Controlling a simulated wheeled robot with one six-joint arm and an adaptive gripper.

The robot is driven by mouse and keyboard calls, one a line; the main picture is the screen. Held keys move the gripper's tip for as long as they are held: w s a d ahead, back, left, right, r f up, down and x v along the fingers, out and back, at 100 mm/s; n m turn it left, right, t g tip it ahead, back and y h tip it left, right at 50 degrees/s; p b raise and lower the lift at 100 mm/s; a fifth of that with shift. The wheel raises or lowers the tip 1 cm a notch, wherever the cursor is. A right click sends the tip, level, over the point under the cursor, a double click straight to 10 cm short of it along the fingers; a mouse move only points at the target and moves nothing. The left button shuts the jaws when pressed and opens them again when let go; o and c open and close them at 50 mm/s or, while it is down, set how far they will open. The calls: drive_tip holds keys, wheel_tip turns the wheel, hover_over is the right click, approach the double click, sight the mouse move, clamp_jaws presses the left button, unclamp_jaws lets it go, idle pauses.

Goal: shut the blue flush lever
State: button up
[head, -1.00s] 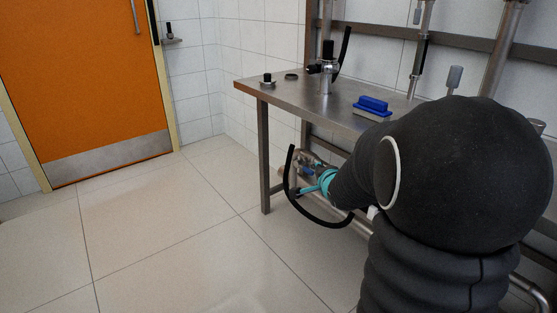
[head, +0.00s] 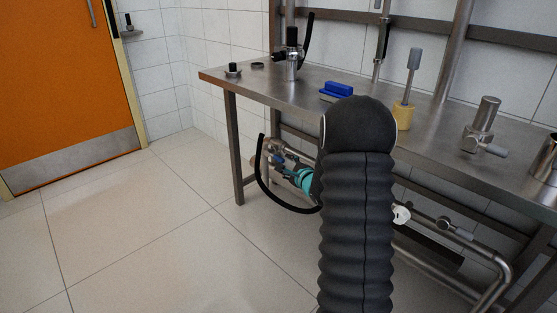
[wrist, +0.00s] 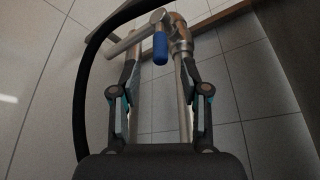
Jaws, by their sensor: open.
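The blue flush lever (wrist: 160,48) shows in the wrist view as a short rounded blue grip, upper centre, next to a metal pipe fitting (wrist: 181,42). My gripper (wrist: 159,68) is open, with one finger on each side of the picture and the lever seen between the fingertips. I cannot tell how far beyond the tips it lies, and nothing is held. In the head view my gripper's teal part (head: 303,180) is low beside the bench's left end, and my black arm hides much of the pipework behind it.
A steel bench (head: 245,84) holds a blue brush (head: 337,91), a yellow-based tool (head: 403,115) and a metal valve (head: 484,125). Low pipework (head: 470,245) runs beneath it. A black hose loops around my gripper's left side. Open tiled floor (head: 130,235) lies left, with an orange door (head: 60,75) beyond.

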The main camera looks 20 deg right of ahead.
sight(281, 161)
drive_tip(key=x, duration=0.7)
drive_tip(key=shift+w, duration=0.3)
clamp_jaws()
